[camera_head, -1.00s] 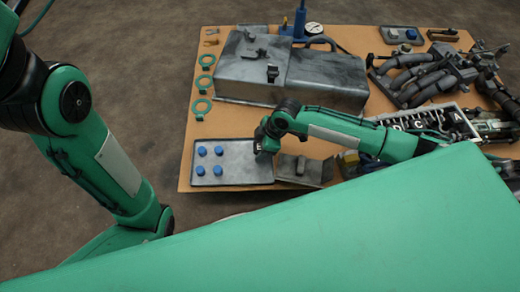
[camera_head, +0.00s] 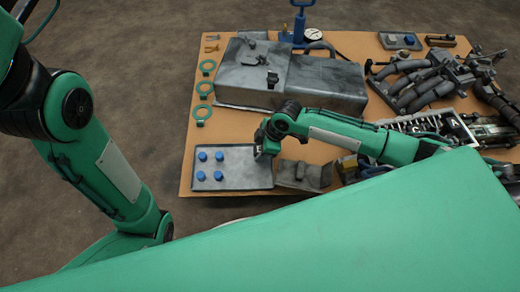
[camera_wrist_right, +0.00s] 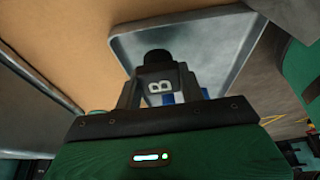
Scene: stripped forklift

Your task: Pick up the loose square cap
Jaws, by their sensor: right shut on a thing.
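My right gripper (camera_head: 262,149) is over the right part of a grey tray (camera_head: 240,181) at the table's near left. In the right wrist view its fingers (camera_wrist_right: 162,90) are shut on a small square cap (camera_wrist_right: 160,86), which has a white letter B on its face and a dark round part at its far end. The tray's rim and floor (camera_wrist_right: 222,45) lie behind the cap; I cannot tell whether the cap touches it. My left arm comes in at the left, and its gripper is out of view.
Several blue knobs (camera_head: 218,176) stand in the tray. A large grey tank (camera_head: 290,80), green rings (camera_head: 203,88), pipes (camera_head: 415,85) and a lettered rack (camera_head: 420,122) occupy the table. Bare board shows at its left edge.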

